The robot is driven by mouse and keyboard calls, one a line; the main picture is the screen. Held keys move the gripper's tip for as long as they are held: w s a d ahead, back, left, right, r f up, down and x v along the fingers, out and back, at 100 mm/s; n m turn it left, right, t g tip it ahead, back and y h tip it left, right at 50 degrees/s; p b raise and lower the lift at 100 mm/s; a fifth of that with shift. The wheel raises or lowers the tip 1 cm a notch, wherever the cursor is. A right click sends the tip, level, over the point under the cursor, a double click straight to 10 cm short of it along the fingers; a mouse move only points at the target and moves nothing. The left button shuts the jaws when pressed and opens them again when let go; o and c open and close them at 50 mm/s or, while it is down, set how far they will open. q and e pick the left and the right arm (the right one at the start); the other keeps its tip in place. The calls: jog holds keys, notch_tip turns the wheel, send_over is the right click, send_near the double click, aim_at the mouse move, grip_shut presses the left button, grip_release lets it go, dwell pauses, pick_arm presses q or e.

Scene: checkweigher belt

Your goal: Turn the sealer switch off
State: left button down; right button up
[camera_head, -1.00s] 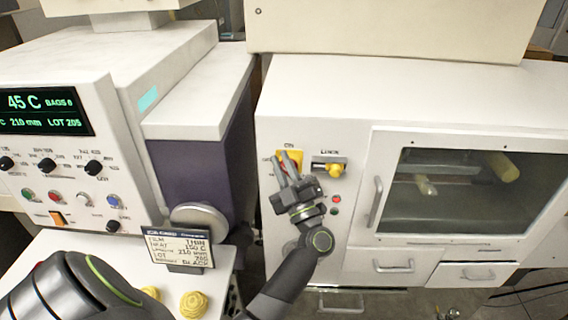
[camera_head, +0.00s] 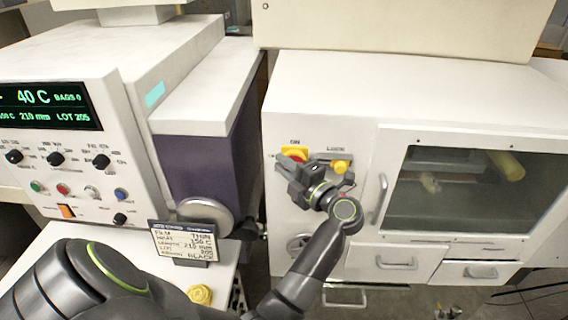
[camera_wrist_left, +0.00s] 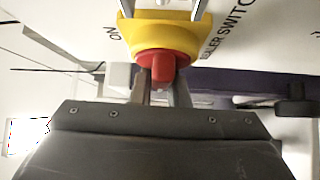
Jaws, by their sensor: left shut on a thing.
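The sealer switch is a red knob on a yellow base (camera_head: 295,151) on the white cabinet front, under an "ON" label. In the left wrist view its yellow base (camera_wrist_left: 163,33) and red knob (camera_wrist_left: 157,67) show close up, with "ON" and part of "SEALER SWITCH" printed beside it. My left gripper (camera_head: 286,163) is at the switch, its fingers pointing up and left. In the wrist view the fingers (camera_wrist_left: 161,86) are shut on the red knob. The gripper partly hides the switch in the head view. My right gripper is out of view.
A yellow padlock (camera_head: 341,167) hangs under the "LOCK" label, right of the switch. A windowed door (camera_head: 470,195) is farther right. The display (camera_head: 50,106) at left reads 40 C. A small sign (camera_head: 184,242) stands below the purple housing (camera_head: 212,165).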

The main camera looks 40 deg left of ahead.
pick_arm(q)
jog(key=shift+w+n+h, duration=0.1)
jog(key=shift+n+h, duration=0.3)
jog(key=shift+h, duration=0.1)
jog(key=c, duration=1.5)
grip_release()
jog(key=shift+o, duration=0.5)
jog(key=shift+w+d+f, duration=0.15)
jog(key=shift+w, duration=0.15)
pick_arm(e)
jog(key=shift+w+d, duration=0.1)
pick_arm(q)
jog(key=shift+s, duration=0.2)
